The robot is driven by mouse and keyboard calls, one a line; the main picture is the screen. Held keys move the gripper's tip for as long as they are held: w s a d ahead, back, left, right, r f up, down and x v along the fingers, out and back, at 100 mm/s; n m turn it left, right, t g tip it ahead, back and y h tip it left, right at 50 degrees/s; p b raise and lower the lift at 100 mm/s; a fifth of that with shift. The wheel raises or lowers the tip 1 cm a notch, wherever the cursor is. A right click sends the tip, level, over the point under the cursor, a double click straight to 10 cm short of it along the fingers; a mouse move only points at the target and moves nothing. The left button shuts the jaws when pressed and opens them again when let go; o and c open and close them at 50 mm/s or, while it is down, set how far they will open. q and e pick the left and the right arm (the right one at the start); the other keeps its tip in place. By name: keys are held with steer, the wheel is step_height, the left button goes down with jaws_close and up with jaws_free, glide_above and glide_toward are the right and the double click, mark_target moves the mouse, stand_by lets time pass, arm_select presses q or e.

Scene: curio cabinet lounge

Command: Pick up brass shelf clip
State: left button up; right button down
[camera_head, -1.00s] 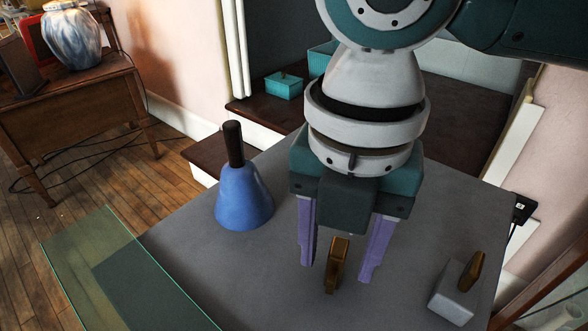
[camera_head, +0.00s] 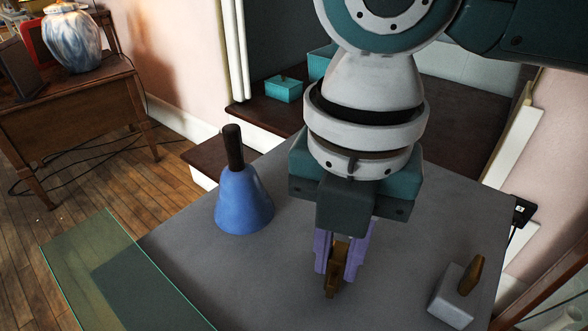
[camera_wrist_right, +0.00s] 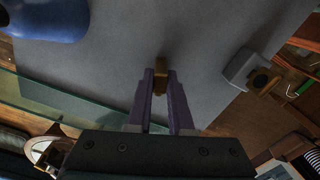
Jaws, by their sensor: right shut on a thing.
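The brass shelf clip (camera_head: 332,284) is a small brown-gold piece on the grey tabletop. My right gripper (camera_head: 338,265) points down over it, with its purple fingers closed on its two sides. In the right wrist view the clip (camera_wrist_right: 161,68) shows between and just beyond the fingertips of the right gripper (camera_wrist_right: 160,82). Part of the clip is hidden by the fingers. I cannot tell whether it is clear of the table. My left gripper is not in view.
A blue bell with a dark handle (camera_head: 243,200) stands left of the gripper. A grey block with a brass piece (camera_head: 452,304) sits at the right. A glass sheet (camera_head: 110,270) juts out at the left edge of the grey table (camera_head: 290,280). A teal box (camera_head: 284,89) lies behind.

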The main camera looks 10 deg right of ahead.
mark_target(339, 253)
step_height(339, 253, up, 20)
steer(key=p, duration=0.6)
steer(key=c, duration=1.4)
jaws_free()
jaws_close()
